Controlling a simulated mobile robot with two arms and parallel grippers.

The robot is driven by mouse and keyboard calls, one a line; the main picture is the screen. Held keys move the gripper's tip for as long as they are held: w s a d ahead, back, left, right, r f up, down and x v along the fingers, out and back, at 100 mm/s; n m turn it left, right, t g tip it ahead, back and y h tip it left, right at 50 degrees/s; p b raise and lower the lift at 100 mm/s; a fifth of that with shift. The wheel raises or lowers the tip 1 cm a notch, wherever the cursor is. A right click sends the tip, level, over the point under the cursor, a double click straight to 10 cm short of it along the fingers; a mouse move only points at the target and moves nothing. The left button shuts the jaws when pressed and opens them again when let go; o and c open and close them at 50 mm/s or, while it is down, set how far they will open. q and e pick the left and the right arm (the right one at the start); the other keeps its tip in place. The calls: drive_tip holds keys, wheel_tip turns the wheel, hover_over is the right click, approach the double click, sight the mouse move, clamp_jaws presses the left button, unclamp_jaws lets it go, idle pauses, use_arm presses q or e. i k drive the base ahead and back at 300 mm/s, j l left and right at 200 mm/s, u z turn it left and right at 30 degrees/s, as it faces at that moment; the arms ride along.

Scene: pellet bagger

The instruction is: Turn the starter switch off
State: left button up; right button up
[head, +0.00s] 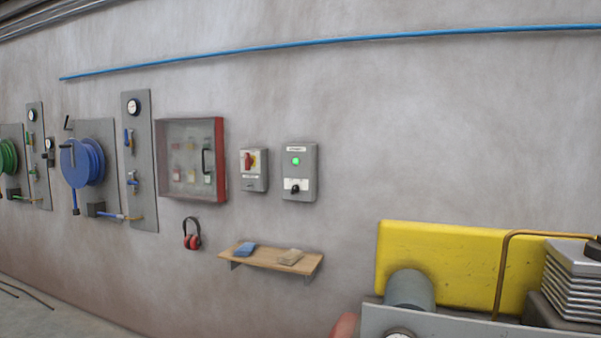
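A grey starter box (299,172) is mounted on the wall near the middle of the head view. A green lamp (295,161) glows on its upper part. A black rotary starter switch (295,188) sits on a white plate below the lamp; its exact position is too small to tell. Just left of it is another grey box (254,170) with a red handle on a yellow plate. Neither of my grippers is in view.
A small wooden shelf (262,262) with a blue item and a tan item juts out below the boxes. A red-framed cabinet (221,160), red ear defenders (192,234) and hose reels hang at left. Yellow machinery (455,262) fills the lower right.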

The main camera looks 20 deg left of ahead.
sight(295, 189)
drive_tip(key=i+j, duration=0.15)
drive_tip(key=j, duration=0.25)
drive_tip(key=i+j, duration=0.2)
drive_tip(key=j, duration=0.15)
drive_tip(key=i+j, duration=0.15)
drive_tip(key=j, duration=0.25)
drive_tip(key=i+j, duration=0.15)
drive_tip(key=j, duration=0.2)
drive_tip(key=i+j, duration=0.2)
drive_tip(key=j, duration=0.2)
drive_tip(key=z, duration=0.05)
